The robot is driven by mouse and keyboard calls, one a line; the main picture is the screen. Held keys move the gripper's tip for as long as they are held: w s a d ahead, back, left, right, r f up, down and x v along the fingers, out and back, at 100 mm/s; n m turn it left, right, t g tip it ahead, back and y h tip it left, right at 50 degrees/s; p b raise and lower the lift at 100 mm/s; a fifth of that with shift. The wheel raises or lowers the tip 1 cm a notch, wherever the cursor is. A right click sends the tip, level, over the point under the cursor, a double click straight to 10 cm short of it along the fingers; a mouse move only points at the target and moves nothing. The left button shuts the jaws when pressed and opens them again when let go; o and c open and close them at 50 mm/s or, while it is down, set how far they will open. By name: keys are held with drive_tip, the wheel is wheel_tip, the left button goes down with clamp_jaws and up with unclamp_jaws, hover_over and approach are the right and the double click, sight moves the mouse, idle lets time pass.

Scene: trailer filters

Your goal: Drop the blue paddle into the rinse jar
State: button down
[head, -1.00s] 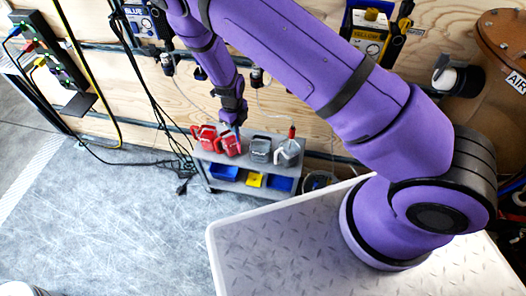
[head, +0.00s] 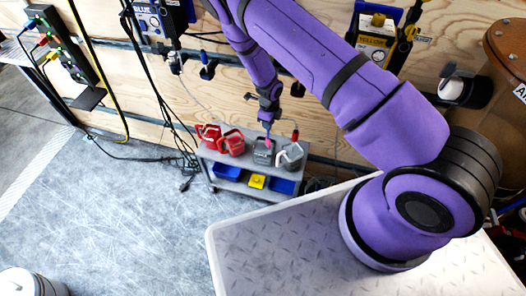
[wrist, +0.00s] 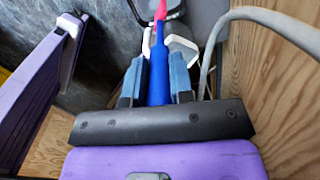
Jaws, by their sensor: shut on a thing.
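My gripper (head: 268,122) is shut on a slim blue paddle (wrist: 158,78) with a pinkish-red end, which points down and away from the fingers. In the head view the paddle (head: 268,131) hangs upright, its pink end at or just above the top of a dark grey container (head: 262,154) on the small cart. I cannot tell whether the end is inside it. A pale grey container (head: 290,155) with a red-topped stick in it stands to its right. No label shows which container is the rinse jar. In the wrist view, the container below is partly hidden by the paddle and fingers.
Two red containers (head: 231,143) stand on the left of the grey cart (head: 213,158). Blue and yellow bins (head: 256,181) sit on its lower shelf. A plywood wall (head: 300,60) is close behind, with cables and hoses. The floor to the left is mostly clear.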

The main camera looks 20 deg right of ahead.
drive_tip(key=shift+f, duration=2.8)
drive_tip(key=c, duration=0.9)
unclamp_jaws()
drive_tip(key=shift+r, duration=0.55)
drive_tip(key=r, duration=0.1)
drive_tip(key=s+r, duration=0.1)
drive_tip(key=shift+s+r, duration=0.1)
drive_tip(key=shift+r, duration=0.2)
drive_tip(key=s, duration=0.5)
drive_tip(key=s+r, duration=0.1)
drive_tip(key=s, duration=0.9)
drive_tip(key=shift+r, duration=0.2)
